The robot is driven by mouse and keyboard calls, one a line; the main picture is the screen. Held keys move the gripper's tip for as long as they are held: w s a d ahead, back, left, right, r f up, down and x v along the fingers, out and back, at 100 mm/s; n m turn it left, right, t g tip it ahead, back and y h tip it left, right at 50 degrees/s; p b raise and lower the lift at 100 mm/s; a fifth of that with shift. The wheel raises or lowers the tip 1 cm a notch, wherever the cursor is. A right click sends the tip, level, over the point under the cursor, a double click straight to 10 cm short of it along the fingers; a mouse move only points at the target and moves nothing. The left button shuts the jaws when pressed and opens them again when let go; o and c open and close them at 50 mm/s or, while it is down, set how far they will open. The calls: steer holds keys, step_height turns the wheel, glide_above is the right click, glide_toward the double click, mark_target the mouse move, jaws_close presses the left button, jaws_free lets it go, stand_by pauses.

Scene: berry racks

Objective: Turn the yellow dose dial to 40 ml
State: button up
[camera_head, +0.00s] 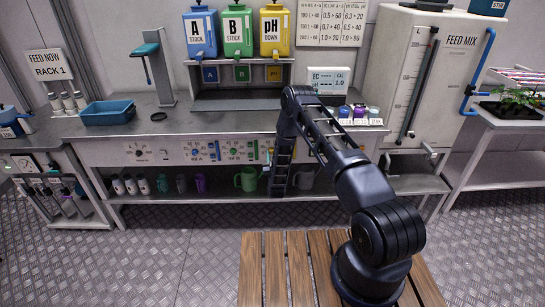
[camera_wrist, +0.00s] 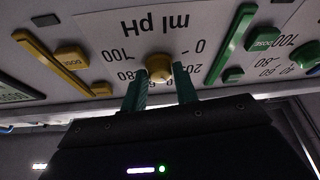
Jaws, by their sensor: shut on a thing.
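The yellow dose dial (camera_wrist: 158,68) sits on the pale panel, under upside-down "ml pH" print with a scale running from 0 to 100. My gripper (camera_wrist: 160,76) has its two green fingers on either side of the dial, shut on it. The fingers cover part of the lower scale numbers, and I cannot make out the dial's pointer. In the head view my gripper (camera_head: 280,178) is at the front panel of the bench (camera_head: 118,152), and my arm hides the yellow dial there.
In the wrist view a yellow bar (camera_wrist: 52,62) and yellow DOSE button (camera_wrist: 72,56) lie left of the dial. A green bar (camera_wrist: 231,44) and green DOSE button (camera_wrist: 262,38) lie right. Mugs, including a green one (camera_head: 246,179), stand on the shelf below.

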steer(key=shift+m+h, duration=0.6)
steer(key=shift+m, duration=0.6)
steer(key=o, duration=1)
steer(key=shift+c, duration=0.2)
steer(key=shift+s+f, duration=0.1)
steer(key=v, duration=1)
steer(key=shift+s, duration=0.25)
